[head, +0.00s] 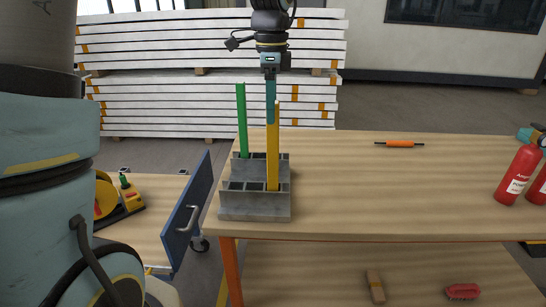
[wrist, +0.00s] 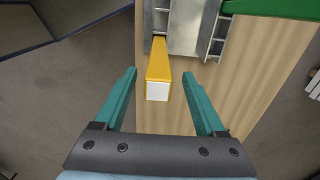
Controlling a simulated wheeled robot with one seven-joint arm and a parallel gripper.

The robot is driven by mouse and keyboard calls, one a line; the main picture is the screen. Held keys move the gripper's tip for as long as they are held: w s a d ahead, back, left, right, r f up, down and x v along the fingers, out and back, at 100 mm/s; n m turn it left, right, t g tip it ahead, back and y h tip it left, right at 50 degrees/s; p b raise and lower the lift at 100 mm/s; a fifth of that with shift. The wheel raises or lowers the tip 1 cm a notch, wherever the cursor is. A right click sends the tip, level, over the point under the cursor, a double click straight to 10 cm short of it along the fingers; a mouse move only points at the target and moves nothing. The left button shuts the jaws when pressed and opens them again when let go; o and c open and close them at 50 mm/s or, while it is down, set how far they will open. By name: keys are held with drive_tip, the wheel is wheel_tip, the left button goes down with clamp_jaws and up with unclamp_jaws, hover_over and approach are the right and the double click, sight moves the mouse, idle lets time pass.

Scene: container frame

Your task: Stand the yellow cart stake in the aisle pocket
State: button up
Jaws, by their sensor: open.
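The yellow cart stake (head: 273,155) stands upright in a right-hand pocket of the front grey hollow block (head: 250,207) on the workbench. In the wrist view the stake (wrist: 158,65) runs away from me, its white end face nearest. My gripper (head: 271,119) points down at the stake's upper end. Its teal fingers are open, one on each side of the stake in the wrist view, with gaps visible on both sides. A green stake (head: 242,120) stands in the rear block, left of the yellow one. The stake's lower end is hidden inside the block.
The wooden workbench (head: 370,190) is mostly clear right of the blocks. An orange tool (head: 399,144) lies at its back, and red extinguishers (head: 519,175) stand at its right. A blue-panelled cart (head: 187,215) is at the left. Stacked white boards (head: 205,105) lie behind.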

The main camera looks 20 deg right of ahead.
sight(272, 131)
drive_tip(key=f, duration=0.2)
drive_tip(key=f+p, duration=0.1)
drive_tip(key=f, duration=0.1)
drive_tip(key=shift+s+d, duration=0.1)
drive_tip(key=shift+s, duration=0.1)
drive_tip(key=shift+c, duration=0.3)
clamp_jaws()
idle(0.9)
